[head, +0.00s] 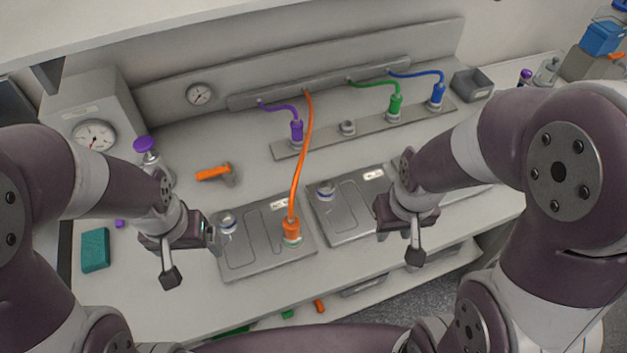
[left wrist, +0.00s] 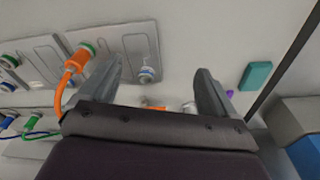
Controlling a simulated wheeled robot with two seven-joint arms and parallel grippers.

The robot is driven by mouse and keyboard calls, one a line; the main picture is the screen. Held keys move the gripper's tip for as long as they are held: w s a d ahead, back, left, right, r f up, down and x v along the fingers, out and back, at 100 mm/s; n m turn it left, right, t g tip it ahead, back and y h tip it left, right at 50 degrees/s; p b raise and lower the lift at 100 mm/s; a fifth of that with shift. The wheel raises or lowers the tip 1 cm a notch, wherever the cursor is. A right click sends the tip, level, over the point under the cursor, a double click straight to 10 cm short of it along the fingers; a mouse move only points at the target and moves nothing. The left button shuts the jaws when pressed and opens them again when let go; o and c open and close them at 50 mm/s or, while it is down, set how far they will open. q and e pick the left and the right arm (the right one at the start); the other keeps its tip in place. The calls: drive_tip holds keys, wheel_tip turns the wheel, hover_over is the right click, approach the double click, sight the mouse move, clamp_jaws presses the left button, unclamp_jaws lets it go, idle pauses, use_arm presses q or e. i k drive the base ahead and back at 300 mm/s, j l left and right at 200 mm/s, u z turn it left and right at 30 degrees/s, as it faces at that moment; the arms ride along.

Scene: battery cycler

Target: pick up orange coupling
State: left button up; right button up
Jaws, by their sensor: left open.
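The orange coupling (head: 291,230) stands on a fitting at the right end of the left grey plate (head: 262,262) in the head view. Its orange hose runs up to the bar at the back. In the left wrist view the orange coupling (left wrist: 77,60) is left of the gripper's fingers. My left gripper (head: 190,262) is open and empty, to the left of the plate and apart from the coupling. It also shows in the left wrist view (left wrist: 160,85). My right gripper (head: 413,245) hangs over the right plate, and its jaw opening cannot be made out.
Purple (head: 297,131), green (head: 394,105) and blue (head: 437,95) couplings stand on the back strip. An orange-handled hammer (head: 214,173) and a teal block (head: 95,250) lie on the bench. A capped fitting (head: 227,222) stands between my left gripper and the orange coupling.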

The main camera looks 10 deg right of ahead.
sight(291, 227)
drive_tip(key=l+u, duration=0.15)
drive_tip(key=u, duration=2)
drive_tip(key=k+l+u, duration=0.3)
drive_tip(key=k+l, duration=0.2)
drive_tip(key=k+l+u, duration=0.3)
drive_tip(key=k, duration=0.3)
